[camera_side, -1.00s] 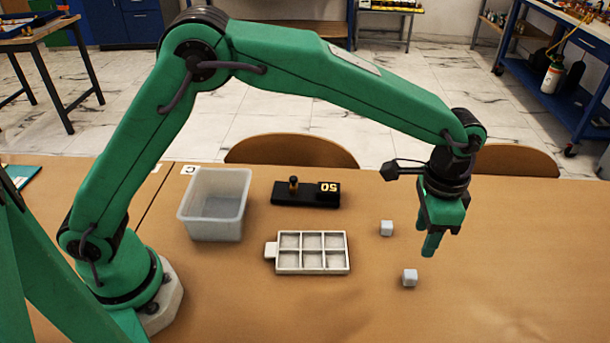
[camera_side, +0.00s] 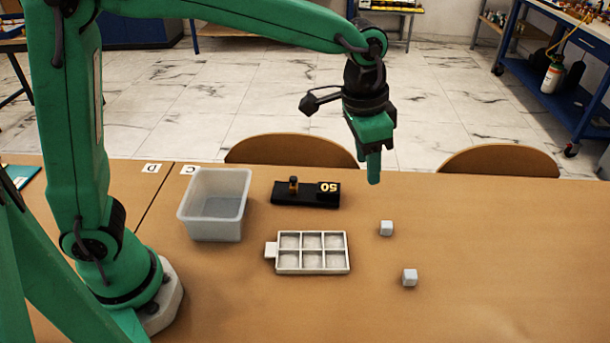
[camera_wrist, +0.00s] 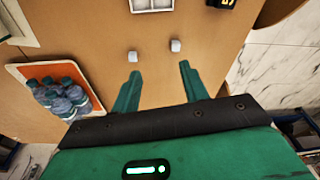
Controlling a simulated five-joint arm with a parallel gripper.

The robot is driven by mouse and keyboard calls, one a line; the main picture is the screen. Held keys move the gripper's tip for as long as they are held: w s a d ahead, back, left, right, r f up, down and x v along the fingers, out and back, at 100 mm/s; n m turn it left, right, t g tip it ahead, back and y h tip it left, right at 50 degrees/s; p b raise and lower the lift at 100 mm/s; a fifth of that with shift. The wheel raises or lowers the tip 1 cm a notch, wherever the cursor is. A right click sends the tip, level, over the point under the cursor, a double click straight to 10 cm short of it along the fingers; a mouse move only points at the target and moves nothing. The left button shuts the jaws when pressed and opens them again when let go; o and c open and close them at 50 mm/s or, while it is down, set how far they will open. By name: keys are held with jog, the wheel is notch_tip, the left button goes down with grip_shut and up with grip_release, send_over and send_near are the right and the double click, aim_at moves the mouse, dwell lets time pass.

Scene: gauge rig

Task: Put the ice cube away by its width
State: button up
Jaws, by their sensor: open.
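Two small pale cubes lie apart on the tan table, a far one (camera_side: 386,228) and a near one (camera_side: 410,278). Both look like ice cubes; I cannot tell which one the task means. In the wrist view the far cube (camera_wrist: 175,45) is at right and the near cube (camera_wrist: 132,57) at left. A white six-compartment tray (camera_side: 312,251) with a tab lies left of them, its compartments empty. A black gauge block (camera_side: 305,193) marked "50", with a small brown post, stands behind it. My gripper (camera_side: 374,181) is open and empty, raised above the table; its fingers (camera_wrist: 161,76) point toward the cubes.
A translucent open bin (camera_side: 215,203), seemingly empty, stands left of the tray. Cards marked C and D lie behind it. Chair backs (camera_side: 290,150) rise at the far edge. Bottles (camera_wrist: 62,97) stand on an orange-and-white surface in the wrist view.

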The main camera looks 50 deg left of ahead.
jog(key=s+a+r+n+t, duration=0.1)
jog(key=s+a+n+t, duration=0.1)
jog(key=s+a, duration=0.7)
jog(key=s+a+r+n+t, duration=0.1)
jog(key=s+a+n, duration=0.3)
jog(key=s+a, duration=0.5)
jog(key=shift+r+t+y, duration=0.35)
jog(key=shift+t+y, duration=0.05)
jog(key=shift+t, duration=0.1)
jog(key=shift+o, duration=0.5)
jog(key=shift+s+a+f, duration=0.2)
jog(key=shift+s, duration=0.05)
